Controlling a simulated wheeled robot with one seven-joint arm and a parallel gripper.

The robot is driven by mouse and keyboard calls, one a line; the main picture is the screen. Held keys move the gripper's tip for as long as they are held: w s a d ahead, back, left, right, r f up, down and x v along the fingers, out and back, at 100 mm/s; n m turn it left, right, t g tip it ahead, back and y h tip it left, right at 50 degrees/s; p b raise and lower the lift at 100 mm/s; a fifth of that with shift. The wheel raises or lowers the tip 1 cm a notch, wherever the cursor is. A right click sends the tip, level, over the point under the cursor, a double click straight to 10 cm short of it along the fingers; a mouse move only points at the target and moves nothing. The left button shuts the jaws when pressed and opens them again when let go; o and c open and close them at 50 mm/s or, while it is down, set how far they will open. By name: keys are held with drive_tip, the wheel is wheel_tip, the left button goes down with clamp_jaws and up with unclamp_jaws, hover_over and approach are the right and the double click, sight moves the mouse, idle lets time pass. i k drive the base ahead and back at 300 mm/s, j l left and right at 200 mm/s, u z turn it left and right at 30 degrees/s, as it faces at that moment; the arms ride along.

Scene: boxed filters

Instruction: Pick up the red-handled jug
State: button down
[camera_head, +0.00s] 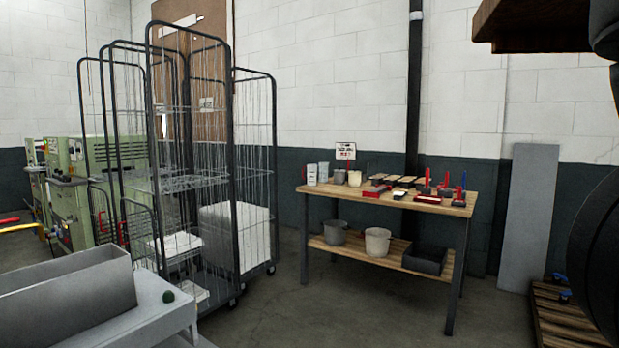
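A wooden workbench (390,199) stands against the wall right of centre, with small items along its top. Several small pale and grey containers stand at its left end, among them a beige one (354,178) with a thin red upright bit near its top. They are too small to tell whether any is a jug with a red handle. Red upright handles (427,177) show at the bench's right end, on low blocks. My gripper is not in view; dark rounded shapes at the right edge may be parts of my arm.
Wire roll cages (236,170) stand left of the bench, with a grey metal trough (70,295) in front. Two buckets (377,242) and a black bin (424,260) sit on the lower shelf. A pallet (562,318) lies at the right. Floor before the bench is clear.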

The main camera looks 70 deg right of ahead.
sight(311, 169)
drive_tip(key=k+l, duration=0.3)
drive_tip(key=l, duration=0.15)
drive_tip(key=k+l+z, duration=0.1)
drive_tip(key=l, duration=0.5)
drive_tip(key=k+l+z, duration=0.1)
drive_tip(key=l, duration=0.5)
drive_tip(key=l+z, duration=0.1)
drive_tip(key=l, duration=0.5)
drive_tip(key=i+l+z, duration=0.3)
drive_tip(key=i+l, duration=0.65)
drive_tip(key=i+j+z, duration=0.1)
drive_tip(key=i+z, duration=0.35)
drive_tip(key=i, duration=1.55)
drive_tip(key=i+z, duration=0.1)
drive_tip(key=i, duration=0.7)
drive_tip(key=i+j+z, duration=0.1)
drive_tip(key=i, duration=0.7)
